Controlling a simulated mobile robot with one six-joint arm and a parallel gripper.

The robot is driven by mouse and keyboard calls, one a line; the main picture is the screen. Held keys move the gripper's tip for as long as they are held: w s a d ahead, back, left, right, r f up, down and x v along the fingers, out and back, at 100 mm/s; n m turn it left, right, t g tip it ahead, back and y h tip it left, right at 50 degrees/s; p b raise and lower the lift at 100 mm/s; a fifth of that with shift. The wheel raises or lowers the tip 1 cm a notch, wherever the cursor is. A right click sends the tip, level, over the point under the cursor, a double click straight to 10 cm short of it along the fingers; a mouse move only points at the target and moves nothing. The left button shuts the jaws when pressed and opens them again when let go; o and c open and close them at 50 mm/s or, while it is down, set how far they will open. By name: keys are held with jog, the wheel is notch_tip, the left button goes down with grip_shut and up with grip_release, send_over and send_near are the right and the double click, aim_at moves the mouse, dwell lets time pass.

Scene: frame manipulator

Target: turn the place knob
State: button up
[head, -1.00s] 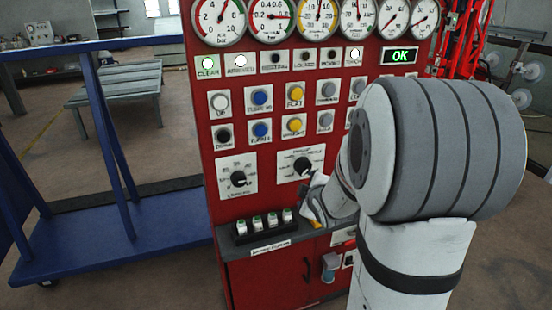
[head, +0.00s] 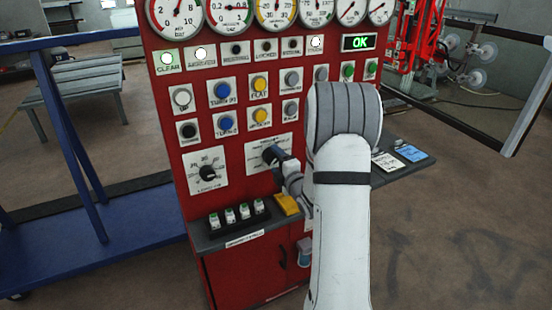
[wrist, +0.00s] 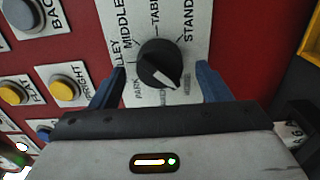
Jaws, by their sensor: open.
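The place knob (wrist: 158,58) is a round black knob with a white pointer, on a white plate with labels such as MIDDLE, TABLE, STAND and PARK. In the wrist view its pointer slants toward the lower right. My gripper (wrist: 162,70) is open, with one blue-grey finger on each side of the knob. Gaps show between the fingers and the knob, so it is not gripped. In the head view my gripper (head: 277,158) is at the right-hand knob plate (head: 256,165) on the red panel and mostly hides the knob.
A second black knob (head: 208,172) is on the left plate. Coloured push buttons (head: 221,90) and gauges are above. A grey ledge (head: 215,243) below bears several small switches (head: 230,214) and a yellow item (head: 286,204). A blue frame (head: 70,135) stands at left.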

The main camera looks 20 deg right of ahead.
jog(key=shift+w, duration=0.65)
jog(key=c, duration=1)
jog(key=shift+o, duration=0.2)
jog(key=shift+b, duration=0.35)
